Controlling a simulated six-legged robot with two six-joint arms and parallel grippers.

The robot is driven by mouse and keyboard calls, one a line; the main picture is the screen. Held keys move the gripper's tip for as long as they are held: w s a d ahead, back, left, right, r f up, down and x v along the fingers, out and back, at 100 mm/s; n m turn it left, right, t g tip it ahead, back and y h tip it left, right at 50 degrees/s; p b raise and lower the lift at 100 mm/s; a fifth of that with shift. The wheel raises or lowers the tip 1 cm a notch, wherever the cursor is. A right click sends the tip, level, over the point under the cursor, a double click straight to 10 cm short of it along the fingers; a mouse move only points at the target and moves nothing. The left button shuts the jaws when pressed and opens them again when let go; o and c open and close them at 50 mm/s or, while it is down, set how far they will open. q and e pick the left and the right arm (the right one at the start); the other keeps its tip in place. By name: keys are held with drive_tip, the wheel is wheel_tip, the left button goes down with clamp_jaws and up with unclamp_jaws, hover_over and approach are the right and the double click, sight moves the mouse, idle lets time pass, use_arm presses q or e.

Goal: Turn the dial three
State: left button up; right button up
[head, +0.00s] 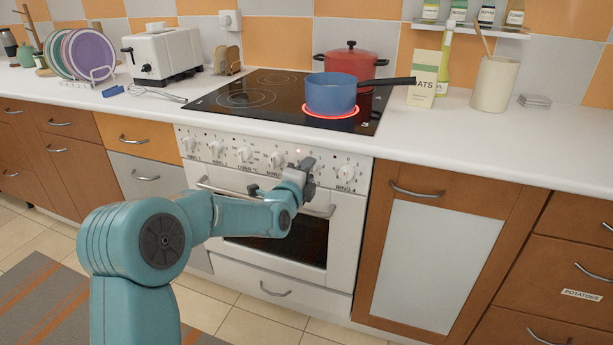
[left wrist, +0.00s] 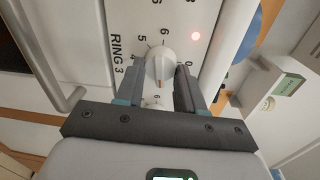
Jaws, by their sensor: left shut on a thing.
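The ring 3 dial (left wrist: 159,66) is a round white knob on the white oven's control panel, labelled "RING 3" with numbers around it. My left gripper (head: 302,172) reaches the panel from the front and hides this dial in the head view. In the left wrist view, the two dark fingers of my left gripper (left wrist: 158,78) stand on either side of the knob, shut on it. My right gripper is not in view.
The ring 4 dial (head: 347,173) is right of my gripper. The oven handle (head: 228,191) runs just below the panel. A blue pan (head: 331,92) sits on a glowing red ring, with a red pot (head: 351,64) behind it.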

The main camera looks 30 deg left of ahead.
use_arm(q)
drive_tip(key=shift+m, duration=0.5)
idle(0.3)
drive_tip(key=o, duration=1)
drive_tip(key=shift+o, duration=0.2)
drive_tip(key=v, duration=1.6)
drive_tip(key=shift+s+p, duration=0.15)
drive_tip(key=shift+p, duration=0.15)
drive_tip(key=shift+d, duration=0.1)
